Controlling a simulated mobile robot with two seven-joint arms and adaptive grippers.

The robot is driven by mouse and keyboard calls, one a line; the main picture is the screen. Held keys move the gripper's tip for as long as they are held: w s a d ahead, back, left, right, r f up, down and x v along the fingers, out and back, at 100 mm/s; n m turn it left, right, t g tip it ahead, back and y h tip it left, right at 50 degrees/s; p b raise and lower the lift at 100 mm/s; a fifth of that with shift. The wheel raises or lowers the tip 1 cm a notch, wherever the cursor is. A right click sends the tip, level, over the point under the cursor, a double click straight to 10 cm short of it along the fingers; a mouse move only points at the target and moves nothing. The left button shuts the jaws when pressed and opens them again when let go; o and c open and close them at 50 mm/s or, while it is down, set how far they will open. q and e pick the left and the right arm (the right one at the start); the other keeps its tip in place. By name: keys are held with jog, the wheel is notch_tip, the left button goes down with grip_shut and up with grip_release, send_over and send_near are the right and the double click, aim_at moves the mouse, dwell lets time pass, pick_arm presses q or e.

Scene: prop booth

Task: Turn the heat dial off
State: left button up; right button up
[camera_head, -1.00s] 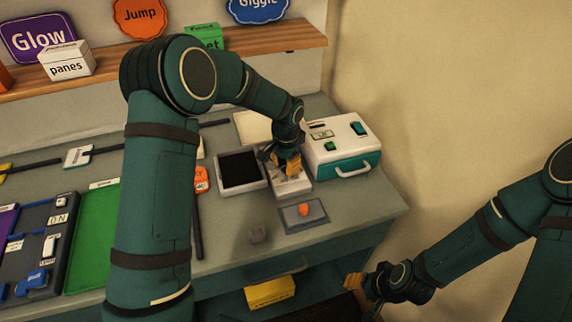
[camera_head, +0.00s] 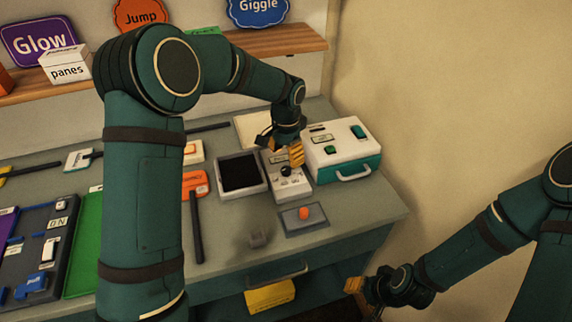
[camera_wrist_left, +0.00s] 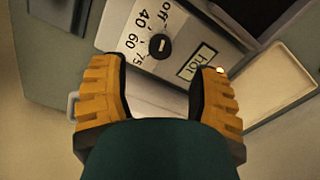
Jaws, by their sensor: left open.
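The heat dial (camera_head: 286,171) is a small round black knob on a white panel box (camera_head: 296,192) at the bench's right side. In the left wrist view the knob (camera_wrist_left: 160,46) is ringed by the marks "off", 40, 60 and 75, with a "hot" label beside it. It has a short pale mark, but I cannot tell which setting it points to. My left gripper (camera_head: 290,157) is over the back part of the box, just behind the knob. Its yellow fingers are apart and empty, not touching the knob. My right gripper (camera_head: 356,285) hangs low, off the bench front.
A white and teal case (camera_head: 343,147) with a handle stands close right of the dial box. A dark-filled tray (camera_head: 241,172) is close on the left. A grey plate with an orange button (camera_head: 304,213) lies in front. An orange-headed hammer (camera_head: 195,187) lies further left.

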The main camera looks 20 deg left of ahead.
aim_at(286, 169)
pick_arm(q)
notch_tip(286, 169, up, 6)
jog(key=shift+f, duration=0.1)
dwell(0.5)
